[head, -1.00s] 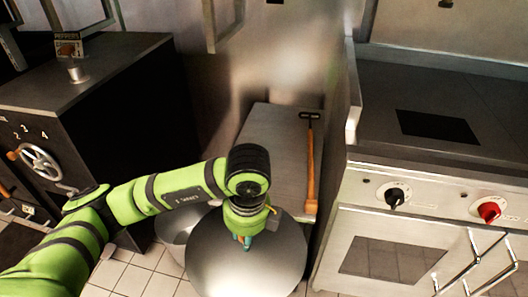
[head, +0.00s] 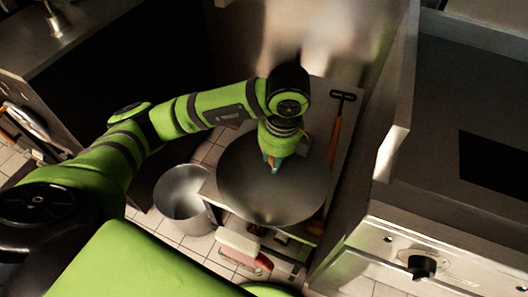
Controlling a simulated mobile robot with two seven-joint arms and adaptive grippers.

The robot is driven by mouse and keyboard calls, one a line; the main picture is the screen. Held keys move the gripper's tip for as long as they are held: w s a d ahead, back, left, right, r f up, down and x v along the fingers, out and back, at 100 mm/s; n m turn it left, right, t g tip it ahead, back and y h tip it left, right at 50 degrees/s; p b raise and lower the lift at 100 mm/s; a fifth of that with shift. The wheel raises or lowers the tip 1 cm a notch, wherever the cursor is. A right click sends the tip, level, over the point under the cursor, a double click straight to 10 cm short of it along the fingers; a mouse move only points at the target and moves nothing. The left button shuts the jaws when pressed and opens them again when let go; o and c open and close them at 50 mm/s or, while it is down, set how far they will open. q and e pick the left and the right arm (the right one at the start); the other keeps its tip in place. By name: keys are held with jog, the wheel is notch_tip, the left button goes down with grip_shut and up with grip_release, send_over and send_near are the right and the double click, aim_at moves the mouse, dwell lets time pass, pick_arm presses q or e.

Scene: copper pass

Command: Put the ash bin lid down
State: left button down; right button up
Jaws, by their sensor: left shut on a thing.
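The ash bin lid (head: 270,195) is a wide round grey metal disc in the middle of the head view. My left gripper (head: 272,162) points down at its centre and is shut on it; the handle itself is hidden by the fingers. The lid looks about level and overlaps the small steel table (head: 347,115). I cannot tell whether it touches the tabletop or hangs just above it. The ash bin (head: 184,200), a round grey metal bin, stands open on the floor to the left of the lid. My right gripper is out of view.
A long-handled tool with a wooden shaft (head: 335,135) lies along the table's right side, partly under the lid. Items, one red and white (head: 243,248), sit below the tabletop. A stove (head: 440,230) stands close right, a dark oven cabinet (head: 130,60) left.

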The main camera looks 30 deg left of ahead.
pick_arm(q)
jog(key=w+a+f, duration=0.2)
jog(key=a+f, duration=0.1)
jog(key=shift+w+a+b, duration=0.2)
jog(key=shift+w+b, duration=0.05)
jog(key=shift+b, duration=0.15)
jog(key=w+a+f, duration=0.2)
jog(key=w+a, duration=0.1)
jog(key=shift+w+a+f, duration=0.25)
jog(key=shift+a, duration=0.05)
jog(key=shift+f, duration=2.05)
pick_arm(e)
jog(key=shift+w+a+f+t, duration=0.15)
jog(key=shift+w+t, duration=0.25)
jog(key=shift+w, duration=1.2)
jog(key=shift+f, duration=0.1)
pick_arm(q)
jog(key=c, duration=1)
grip_release()
jog(key=shift+f, duration=0.1)
